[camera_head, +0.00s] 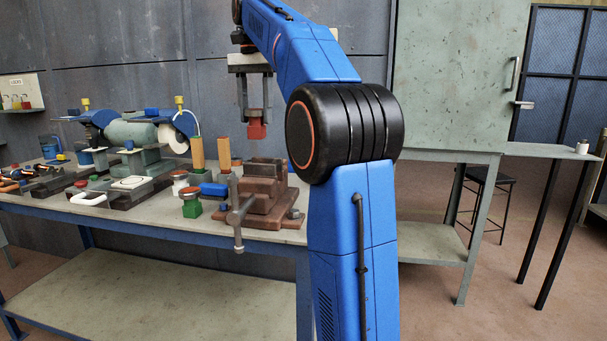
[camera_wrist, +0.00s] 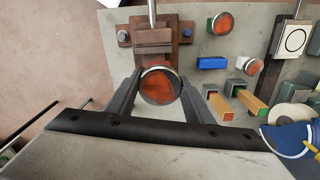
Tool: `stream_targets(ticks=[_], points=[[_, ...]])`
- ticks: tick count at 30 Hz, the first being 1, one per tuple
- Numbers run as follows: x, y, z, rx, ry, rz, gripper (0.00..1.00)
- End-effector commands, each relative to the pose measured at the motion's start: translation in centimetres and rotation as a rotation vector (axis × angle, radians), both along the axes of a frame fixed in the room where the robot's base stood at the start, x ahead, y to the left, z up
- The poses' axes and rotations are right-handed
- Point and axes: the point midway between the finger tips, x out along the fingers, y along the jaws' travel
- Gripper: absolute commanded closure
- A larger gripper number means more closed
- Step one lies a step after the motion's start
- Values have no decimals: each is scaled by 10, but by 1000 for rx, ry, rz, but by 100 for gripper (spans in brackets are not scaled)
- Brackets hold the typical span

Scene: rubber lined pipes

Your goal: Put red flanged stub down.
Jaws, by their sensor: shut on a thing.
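My gripper (camera_head: 257,108) points down above the workbench, and its fingers are shut on the red flanged stub (camera_head: 257,131). The stub hangs in the air above the brown vise (camera_head: 265,190), clear of it. In the wrist view the stub's round red face with a metal rim (camera_wrist: 160,86) sits between the two dark fingers. The vise (camera_wrist: 155,38) shows just beyond it and is partly hidden by the stub and fingers.
A green-based part with a red top (camera_head: 191,203), a blue block (camera_head: 214,190) and two upright orange-brown bars (camera_head: 197,153) stand left of the vise. A bench grinder (camera_head: 130,133) is further left. Bare bench top (camera_head: 216,222) shows at the front.

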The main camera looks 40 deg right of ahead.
Motion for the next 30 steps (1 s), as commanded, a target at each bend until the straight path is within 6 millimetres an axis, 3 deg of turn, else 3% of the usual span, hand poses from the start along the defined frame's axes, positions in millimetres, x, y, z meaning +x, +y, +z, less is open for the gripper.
stream_targets(ticks=[5, 15, 30], points=[[1, 6, -2, 1, 0, 17, 90], [0, 6, -50, 0, 0, 16, 90], [1, 6, -94, 0, -1, 16, 90]])
